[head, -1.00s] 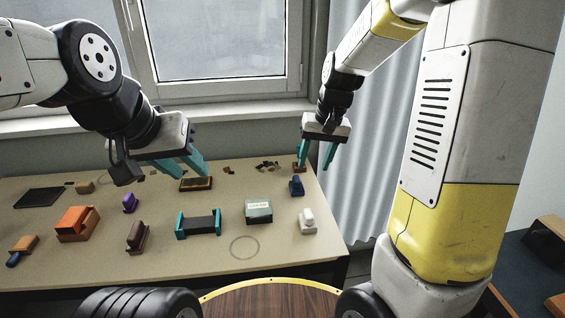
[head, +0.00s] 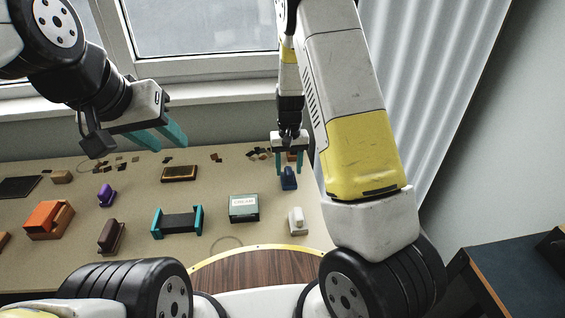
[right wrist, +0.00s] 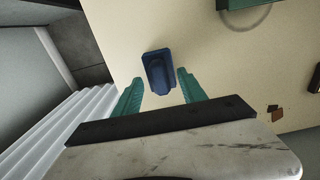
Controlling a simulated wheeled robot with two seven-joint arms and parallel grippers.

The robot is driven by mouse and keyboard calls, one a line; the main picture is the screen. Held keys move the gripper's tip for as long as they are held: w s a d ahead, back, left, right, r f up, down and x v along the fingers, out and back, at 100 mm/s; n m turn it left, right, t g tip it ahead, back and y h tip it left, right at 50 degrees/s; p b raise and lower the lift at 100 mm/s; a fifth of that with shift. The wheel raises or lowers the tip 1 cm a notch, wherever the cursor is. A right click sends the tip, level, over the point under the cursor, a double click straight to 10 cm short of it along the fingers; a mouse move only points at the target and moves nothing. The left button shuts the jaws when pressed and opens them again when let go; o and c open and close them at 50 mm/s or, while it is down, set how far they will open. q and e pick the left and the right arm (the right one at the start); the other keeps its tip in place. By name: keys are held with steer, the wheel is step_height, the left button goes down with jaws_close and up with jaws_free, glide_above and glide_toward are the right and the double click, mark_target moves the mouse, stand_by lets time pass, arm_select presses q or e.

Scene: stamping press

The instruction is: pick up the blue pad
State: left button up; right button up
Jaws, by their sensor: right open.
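The blue pad (head: 289,180), a small dark blue block with a raised grip, stands on the table near its right edge. It also shows in the right wrist view (right wrist: 157,66). My right gripper (head: 289,167) is open and empty just above and behind it, fingers pointing down. In the right wrist view the pad lies just ahead of and between the two teal fingertips (right wrist: 159,77); I cannot tell whether they touch it. My left gripper (head: 169,146) is open and empty above the back left of the table.
A white stamp (head: 296,221) and a green box (head: 244,208) stand nearest the pad. A black block with teal ends (head: 178,224), a brown tray (head: 179,174), an orange block (head: 47,219) and a purple stamp (head: 106,195) are further left. The window sill (head: 215,93) runs behind.

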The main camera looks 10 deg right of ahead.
mark_target(289, 170)
steer(key=shift+f, duration=0.85)
jaws_close()
step_height(289, 170, up, 10)
steer(key=shift+r, duration=0.1)
steer(key=c, duration=0.8)
jaws_free()
jaws_close()
